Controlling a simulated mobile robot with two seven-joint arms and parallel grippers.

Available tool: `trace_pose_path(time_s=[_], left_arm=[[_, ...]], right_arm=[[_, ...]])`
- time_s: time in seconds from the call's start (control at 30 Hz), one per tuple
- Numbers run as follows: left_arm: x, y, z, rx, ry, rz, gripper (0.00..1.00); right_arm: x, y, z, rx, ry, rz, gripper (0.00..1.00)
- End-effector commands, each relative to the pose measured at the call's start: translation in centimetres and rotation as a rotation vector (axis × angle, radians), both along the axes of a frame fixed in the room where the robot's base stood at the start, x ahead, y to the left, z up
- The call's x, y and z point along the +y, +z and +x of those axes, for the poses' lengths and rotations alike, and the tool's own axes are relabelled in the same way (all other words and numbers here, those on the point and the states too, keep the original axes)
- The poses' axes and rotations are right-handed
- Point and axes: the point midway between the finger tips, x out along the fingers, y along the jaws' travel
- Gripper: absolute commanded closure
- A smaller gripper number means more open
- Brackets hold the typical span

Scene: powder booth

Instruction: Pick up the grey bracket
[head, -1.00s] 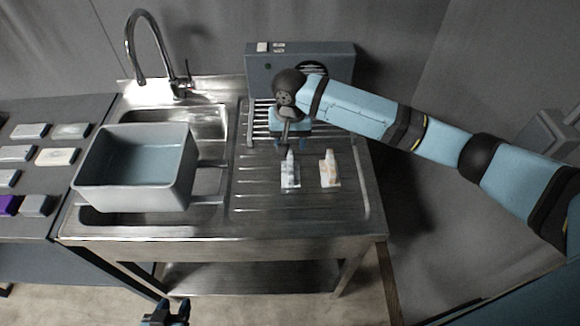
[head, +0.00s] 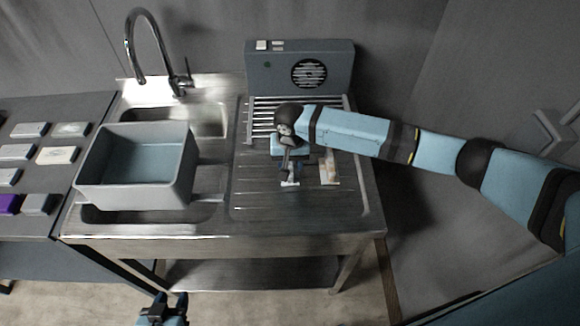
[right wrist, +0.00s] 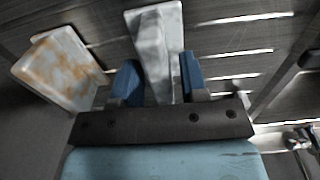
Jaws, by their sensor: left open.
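The grey bracket (head: 290,183) stands on the sink's ribbed drainboard (head: 250,205), mostly hidden in the head view by my right gripper (head: 289,170) above it. In the right wrist view, the grey bracket (right wrist: 153,30) has a flat pale plate and an upright part reaching between the blue fingers of my right gripper (right wrist: 160,78). The fingers stand apart on either side of it; I cannot tell whether either touches. My left gripper (head: 166,309) is open and empty at the bottom of the head view, in front of the sink and low.
A rust-stained bracket (head: 330,170) stands close to the right of the grey one, and left in the right wrist view (right wrist: 62,68). A grey tub (head: 135,195) sits over the basin. A fan box (head: 300,67) and rack (head: 262,118) are behind.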

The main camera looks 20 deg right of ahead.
Motion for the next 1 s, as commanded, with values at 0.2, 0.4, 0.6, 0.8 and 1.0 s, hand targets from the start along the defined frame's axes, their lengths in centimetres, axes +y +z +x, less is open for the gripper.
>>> trace_pose_path(time_s=[0.2,0.4,0.6,0.8,1.0], left_arm=[[-0.2,-0.2,-0.2,0.005,-0.002,-0.001,0.57],[-0.2,-0.2,-0.2,0.006,-0.004,-0.002,0.57],[-0.2,-0.2,-0.2,0.006,-0.004,-0.002,0.57],[-0.2,-0.3,-0.1,0.004,-0.003,-0.003,0.57],[-0.3,-0.7,-0.1,0.004,-0.003,-0.003,0.57]], right_arm=[[0.0,0.0,0.0,0.0,0.0,0.0,1.0],[0.0,0.1,0.0,-0.001,0.0,0.001,1.0],[0.0,0.8,0.1,-0.002,0.0,0.002,1.0],[0.0,3.6,0.1,-0.004,0.0,0.002,1.0],[0.1,9.1,0.1,-0.006,0.001,0.003,1.0]])
